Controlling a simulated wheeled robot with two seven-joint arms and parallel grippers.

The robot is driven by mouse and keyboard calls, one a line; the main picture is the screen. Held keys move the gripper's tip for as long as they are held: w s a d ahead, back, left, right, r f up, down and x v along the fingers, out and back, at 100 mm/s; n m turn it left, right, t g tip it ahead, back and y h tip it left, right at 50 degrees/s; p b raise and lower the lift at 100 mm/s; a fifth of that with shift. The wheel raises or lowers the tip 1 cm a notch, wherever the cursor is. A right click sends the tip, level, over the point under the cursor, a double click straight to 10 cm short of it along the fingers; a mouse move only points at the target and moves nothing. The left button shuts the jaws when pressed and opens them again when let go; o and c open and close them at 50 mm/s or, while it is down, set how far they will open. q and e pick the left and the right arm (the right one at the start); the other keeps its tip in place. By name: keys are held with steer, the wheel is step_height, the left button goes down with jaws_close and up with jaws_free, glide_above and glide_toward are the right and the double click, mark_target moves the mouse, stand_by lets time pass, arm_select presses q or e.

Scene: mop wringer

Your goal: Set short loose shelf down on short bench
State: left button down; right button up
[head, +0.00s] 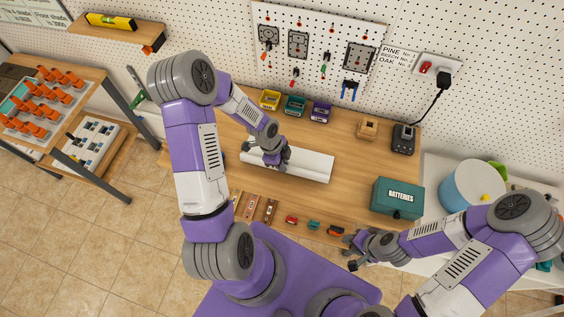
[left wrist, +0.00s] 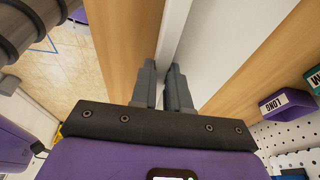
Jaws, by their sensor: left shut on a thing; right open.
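The short loose shelf (head: 308,165) is a long white board with a raised edge along its length. It lies crosswise over the middle of the wooden short bench (head: 352,178). My left gripper (head: 274,156) is shut on it left of its middle, from above. In the left wrist view the fingers (left wrist: 172,90) pinch its upright edge, and its white face (left wrist: 216,45) runs away from them beside the wood. I cannot tell whether the shelf touches the bench top or is a little above it. My right gripper (head: 356,250) is open and empty near the bench's front right.
Yellow, teal and purple bins (head: 295,106) stand along the bench's back. A wooden block (head: 367,129), a charger (head: 404,138) and a green batteries box (head: 398,198) are at the right. Small tools and strips (head: 270,210) line the front edge. Clear wood lies right of the shelf.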

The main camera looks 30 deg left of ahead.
arm_select(q)
steer(key=shift+f+b, duration=0.85)
steer(key=shift+f, duration=0.2)
steer(key=c, duration=1)
jaws_free()
steer(key=shift+r, duration=0.1)
steer(key=shift+c, duration=0.2)
steer(key=p+v, duration=0.1)
steer(key=v, duration=0.6)
steer(key=shift+a+r, duration=0.1)
steer(key=shift+r, duration=0.2)
